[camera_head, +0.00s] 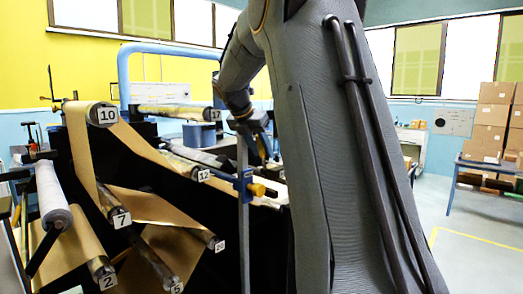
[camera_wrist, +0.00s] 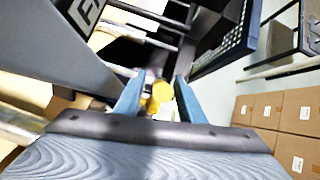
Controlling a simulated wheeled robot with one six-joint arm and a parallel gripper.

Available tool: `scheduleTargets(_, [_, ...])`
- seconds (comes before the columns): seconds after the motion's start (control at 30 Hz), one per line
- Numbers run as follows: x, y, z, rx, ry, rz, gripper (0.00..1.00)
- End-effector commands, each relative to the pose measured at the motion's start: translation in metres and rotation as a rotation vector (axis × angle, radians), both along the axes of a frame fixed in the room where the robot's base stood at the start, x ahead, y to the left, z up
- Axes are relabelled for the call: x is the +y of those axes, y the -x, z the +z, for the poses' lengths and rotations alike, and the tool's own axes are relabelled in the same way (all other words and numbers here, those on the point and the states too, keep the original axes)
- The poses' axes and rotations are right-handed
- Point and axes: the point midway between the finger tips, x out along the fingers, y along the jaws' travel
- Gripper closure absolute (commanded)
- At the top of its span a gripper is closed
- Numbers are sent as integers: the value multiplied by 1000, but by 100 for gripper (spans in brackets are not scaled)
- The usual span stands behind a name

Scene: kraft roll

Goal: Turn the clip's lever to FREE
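In the head view a blue clip (camera_head: 244,183) sits on an upright grey post, with a yellow knob (camera_head: 257,189) on its right side. In the wrist view a rounded yellow end (camera_wrist: 161,91) shows between the blue fingers of my gripper (camera_wrist: 164,82). Gaps show beside it, so the fingers look open and not closed on it. In the head view my arm hides much of the area, and the lever's setting cannot be read.
Cardboard boxes (camera_head: 487,130) stand on a table at the right. The floor (camera_head: 470,225) at right is clear.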

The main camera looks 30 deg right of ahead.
Motion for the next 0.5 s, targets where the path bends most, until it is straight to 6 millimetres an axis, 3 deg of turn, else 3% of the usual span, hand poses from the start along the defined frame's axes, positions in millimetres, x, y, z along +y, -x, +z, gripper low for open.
scheduleTargets(0.27, [1, 0, 0, 2, 0, 0, 64])
scheduleTargets(0.5, [16, 4, 20, -2, 0, 1, 64])
